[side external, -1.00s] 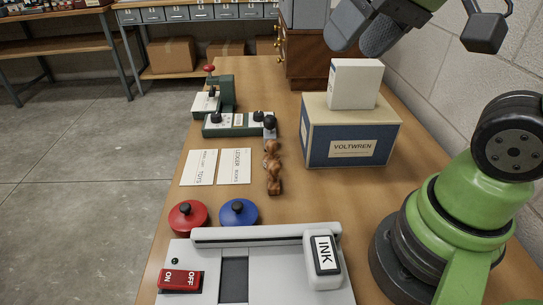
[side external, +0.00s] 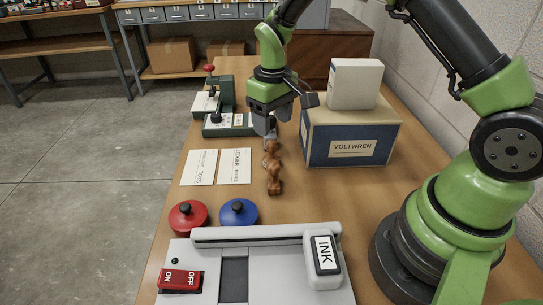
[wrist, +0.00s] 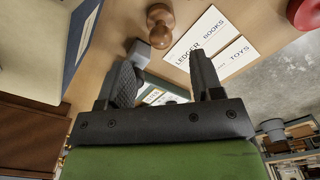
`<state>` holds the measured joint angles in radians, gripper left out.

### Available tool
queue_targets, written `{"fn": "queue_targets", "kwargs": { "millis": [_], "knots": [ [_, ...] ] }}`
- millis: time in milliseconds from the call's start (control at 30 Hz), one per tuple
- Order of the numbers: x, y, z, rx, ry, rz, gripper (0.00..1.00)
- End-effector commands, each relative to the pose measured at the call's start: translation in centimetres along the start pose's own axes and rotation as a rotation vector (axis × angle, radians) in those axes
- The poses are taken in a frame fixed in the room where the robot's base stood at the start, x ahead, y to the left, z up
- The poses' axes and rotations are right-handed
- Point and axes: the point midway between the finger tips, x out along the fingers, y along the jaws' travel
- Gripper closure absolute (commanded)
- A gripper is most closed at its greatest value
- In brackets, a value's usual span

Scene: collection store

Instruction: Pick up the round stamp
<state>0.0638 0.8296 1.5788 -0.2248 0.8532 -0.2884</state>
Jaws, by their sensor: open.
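Wooden stamps stand in a row on the table; the nearer one (side external: 274,186) is brown with a turned handle. Another brown wooden stamp (side external: 270,161) is just behind it. In the wrist view one wooden stamp (wrist: 160,26) shows a rounded knob and round shape, ahead of my fingers. A grey block (wrist: 139,50) lies close to the left fingertip. I cannot tell for sure which piece is the round stamp. My gripper (side external: 265,120) is open and points down over the far end of the row. It also shows in the wrist view (wrist: 168,66), with nothing between its fingers.
The VOLTWREN box (side external: 350,133), with a white box (side external: 354,84) on top, stands close right of my gripper. A green device (side external: 225,123) is left of it.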

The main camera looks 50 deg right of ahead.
Motion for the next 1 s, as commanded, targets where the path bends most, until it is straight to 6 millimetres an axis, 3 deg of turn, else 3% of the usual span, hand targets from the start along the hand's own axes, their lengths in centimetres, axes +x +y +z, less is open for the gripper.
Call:
{"fn": "queue_targets", "kwargs": {
  "millis": [100, 367, 600, 933, 1000],
  "knots": [
    [2.0, 0.0, 0.1, 0.002, -0.006, -0.001, 0.4],
    [4.4, 0.0, 0.0, 0.002, -0.003, -0.001, 0.4],
    [7.9, -0.1, -0.2, 0.001, -0.004, -0.002, 0.4],
    [8.7, -0.1, -0.3, 0.002, 0.0, -0.002, 0.4],
    [8.7, -0.1, -0.3, 0.002, 0.0, -0.002, 0.56]
  ]
}}
